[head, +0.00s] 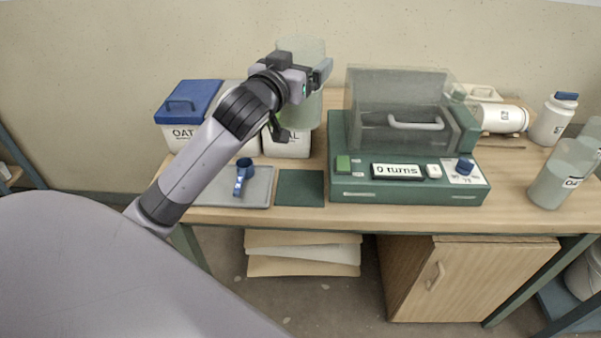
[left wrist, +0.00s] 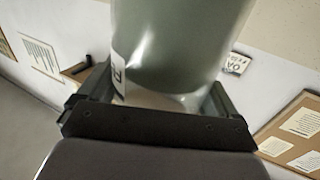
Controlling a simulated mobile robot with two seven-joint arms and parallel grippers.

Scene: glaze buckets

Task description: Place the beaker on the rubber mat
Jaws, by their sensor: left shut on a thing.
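A translucent grey-green beaker (head: 308,112) is held up above the back left of the table. My left gripper (head: 306,84) is shut on it and hides part of its side. In the left wrist view, the beaker (left wrist: 180,45) stands between the two fingers and part of a label shows at its left edge. The rubber mat (head: 300,188) is a flat dark green square at the table's front edge, with nothing on it. The beaker is behind the mat and higher in the head view, apart from it. My right gripper is not in view.
A green machine (head: 345,190) with a clear cover stands close on the right. White buckets (head: 176,135) stand behind the tray. Another labelled beaker (head: 552,184) stands far right.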

